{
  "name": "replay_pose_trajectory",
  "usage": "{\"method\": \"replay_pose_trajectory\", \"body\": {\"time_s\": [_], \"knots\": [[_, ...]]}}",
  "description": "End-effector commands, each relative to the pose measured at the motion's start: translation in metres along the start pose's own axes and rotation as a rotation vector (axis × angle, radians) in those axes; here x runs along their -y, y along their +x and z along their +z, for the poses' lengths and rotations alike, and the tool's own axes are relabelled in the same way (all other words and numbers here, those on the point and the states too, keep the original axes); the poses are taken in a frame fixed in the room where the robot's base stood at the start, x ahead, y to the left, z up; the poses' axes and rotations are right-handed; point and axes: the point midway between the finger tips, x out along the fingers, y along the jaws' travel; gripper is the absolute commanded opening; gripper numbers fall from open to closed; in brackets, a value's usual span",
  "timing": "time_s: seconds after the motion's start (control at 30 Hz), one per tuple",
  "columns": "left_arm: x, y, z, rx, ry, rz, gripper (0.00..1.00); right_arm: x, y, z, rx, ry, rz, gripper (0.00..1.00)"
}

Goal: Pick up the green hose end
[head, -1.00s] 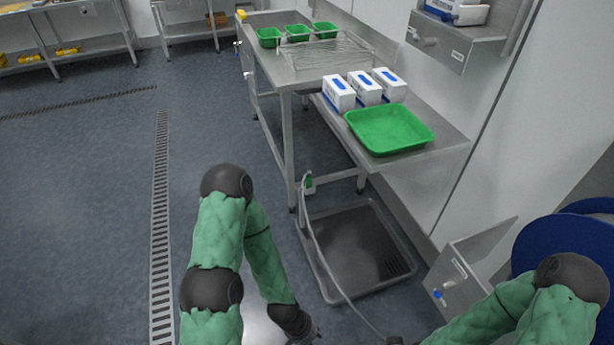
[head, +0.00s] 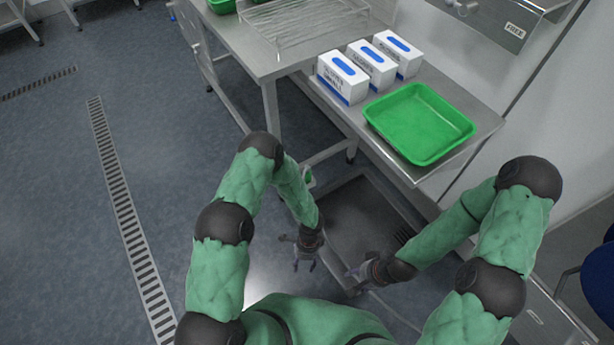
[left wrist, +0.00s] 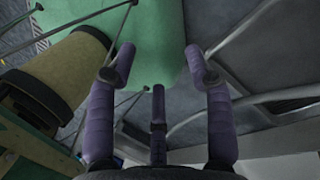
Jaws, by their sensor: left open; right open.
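The green hose end (head: 308,177) shows in the head view as a small green and pale piece just right of my left forearm, by the table's lower frame. The forearm partly covers it, and most of the hose is hard to make out. My left gripper (head: 304,264) is open and empty, below the hose end in the picture and apart from it. In the left wrist view its purple fingers (left wrist: 160,62) are spread with nothing held between them; I cannot pick out the hose end there. My right gripper (head: 354,279) is open near the floor tray, right of the left gripper.
A dark floor tray (head: 350,187) lies beside and behind my grippers. The steel table (head: 272,108) and a lower shelf (head: 478,143) stand above it, with glove boxes (head: 370,66) and a green tray (head: 452,152). Floor left of the table is open, with a drain grate (head: 122,210).

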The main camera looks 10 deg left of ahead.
Motion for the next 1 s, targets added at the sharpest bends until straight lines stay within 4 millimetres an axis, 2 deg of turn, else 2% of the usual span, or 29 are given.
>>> {"method": "replay_pose_trajectory", "body": {"time_s": [0.07, 0.17, 0.3, 0.4, 0.5, 0.6, 0.7, 0.8, 1.0], "knots": [[0.034, 0.005, 0.003, 0.134, 0.177, -0.097, 0.52, 0.002, -0.004, 0.0, 0.0, 0.001, 0.0, 0.5], [0.086, -0.001, 0.005, 0.321, 0.379, -0.245, 0.52, 0.003, -0.008, 0.001, 0.0, 0.001, 0.0, 0.5], [0.159, -0.032, -0.008, 0.597, 0.598, -0.481, 0.52, 0.004, -0.013, 0.001, 0.0, 0.0, 0.0, 0.5], [0.198, -0.066, -0.025, 0.775, 0.696, -0.646, 0.52, 0.005, -0.015, 0.001, 0.0, 0.0, 0.0, 0.5], [0.222, -0.098, -0.044, 0.914, 0.75, -0.785, 0.52, 0.006, -0.017, 0.001, 0.0, 0.0, 0.0, 0.5], [0.234, -0.122, -0.058, 1.009, 0.774, -0.883, 0.52, 0.006, -0.018, 0.001, 0.0, 0.0, 0.0, 0.5], [0.239, -0.135, -0.065, 1.058, 0.782, -0.934, 0.52, 0.006, -0.018, 0.001, 0.0, 0.0, 0.0, 0.5], [0.246, -0.139, -0.066, 1.075, 0.782, -0.952, 0.52, 0.006, -0.016, 0.001, 0.0, 0.0, 0.0, 0.5], [0.27, -0.132, -0.056, 1.075, 0.781, -0.95, 0.52, 0.003, -0.007, 0.0, 0.0, 0.0, 0.0, 0.5]]}}
